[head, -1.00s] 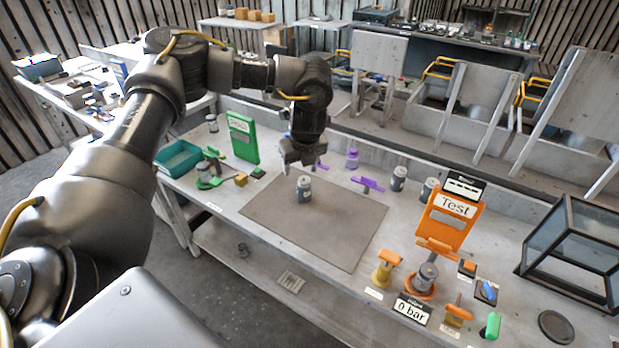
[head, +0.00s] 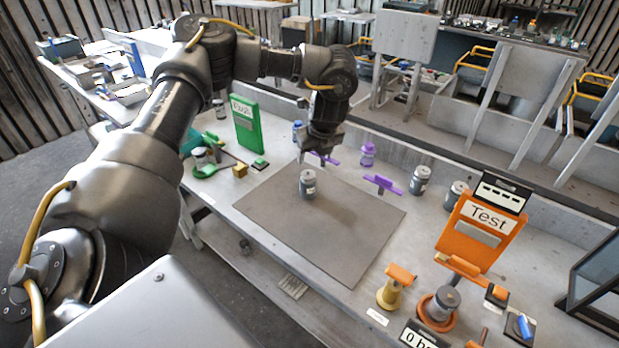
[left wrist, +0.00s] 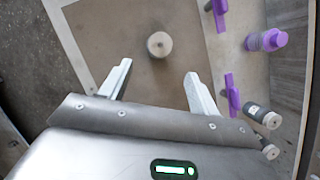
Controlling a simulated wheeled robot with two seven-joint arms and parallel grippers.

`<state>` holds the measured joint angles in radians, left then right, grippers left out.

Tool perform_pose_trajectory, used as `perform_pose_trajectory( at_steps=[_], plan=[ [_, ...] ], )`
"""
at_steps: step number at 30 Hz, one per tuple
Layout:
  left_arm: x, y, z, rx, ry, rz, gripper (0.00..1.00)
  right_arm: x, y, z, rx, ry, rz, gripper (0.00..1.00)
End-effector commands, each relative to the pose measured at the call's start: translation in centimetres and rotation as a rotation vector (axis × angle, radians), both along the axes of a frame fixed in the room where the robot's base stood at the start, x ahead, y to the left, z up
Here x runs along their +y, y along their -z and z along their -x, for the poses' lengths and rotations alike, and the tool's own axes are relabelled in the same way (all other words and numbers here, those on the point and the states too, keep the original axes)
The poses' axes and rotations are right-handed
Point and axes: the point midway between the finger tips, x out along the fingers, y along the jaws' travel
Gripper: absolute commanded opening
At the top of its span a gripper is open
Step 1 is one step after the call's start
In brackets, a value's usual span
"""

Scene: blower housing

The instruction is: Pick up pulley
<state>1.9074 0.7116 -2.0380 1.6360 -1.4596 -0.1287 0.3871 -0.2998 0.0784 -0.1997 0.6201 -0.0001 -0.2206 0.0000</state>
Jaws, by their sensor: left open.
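I cannot tell for sure which thing is the pulley. A small grey cylinder with a pale label (head: 307,184) stands upright on the brown-grey mat (head: 330,235). In the left wrist view it shows from above as a round pale top (left wrist: 159,44), beyond the fingertips and between their lines. My left gripper (head: 318,157) hangs over the back of the mat, behind and slightly right of this cylinder. Its two fingers (left wrist: 157,74) are spread with nothing between them. My right gripper is not in view.
Purple handles (head: 383,184) and a purple bottle (head: 367,154) stand behind the mat, with grey cylinders (head: 420,180) to the right. An orange Test stand (head: 480,232) is right of the mat, a green stand (head: 245,124) left. The mat's front is clear.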

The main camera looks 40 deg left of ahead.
Motion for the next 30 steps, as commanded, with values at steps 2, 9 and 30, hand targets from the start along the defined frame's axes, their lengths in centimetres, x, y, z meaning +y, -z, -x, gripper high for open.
perform_pose_trajectory(
  at_steps=[2,9,30],
  plan=[
    [0.5,1.5,-0.1,0.007,-0.003,0.002,0.62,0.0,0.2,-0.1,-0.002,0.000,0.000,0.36],
    [1.6,4.3,-0.7,0.004,-0.002,0.000,0.62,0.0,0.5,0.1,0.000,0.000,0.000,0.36],
    [3.3,9.3,-1.8,0.003,-0.002,0.000,0.62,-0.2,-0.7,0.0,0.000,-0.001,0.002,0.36]
  ],
)
